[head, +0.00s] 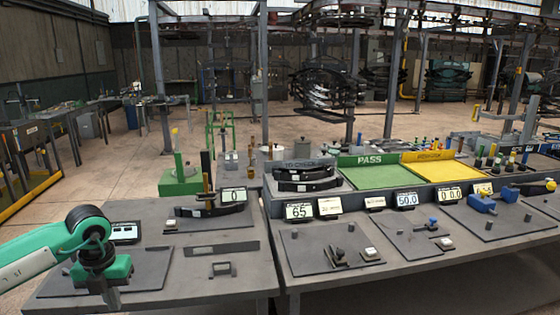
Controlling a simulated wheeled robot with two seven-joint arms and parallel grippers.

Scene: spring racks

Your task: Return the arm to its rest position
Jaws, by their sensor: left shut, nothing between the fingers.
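My left arm comes in from the left edge with a white and green link and a green joint. Its gripper (113,299) points down over the front left of the near left table (200,277), above a dark flat plate. The fingers are shut with nothing seen between them. Whether the fingertips touch the plate cannot be told. My right arm and gripper are not in view.
A small display (124,233) stands just behind my left gripper. A curved black spring piece (212,211) lies farther back. To the right are stacked springs (306,176), a green PASS tray (383,176), a yellow tray (447,171) and several gauge displays.

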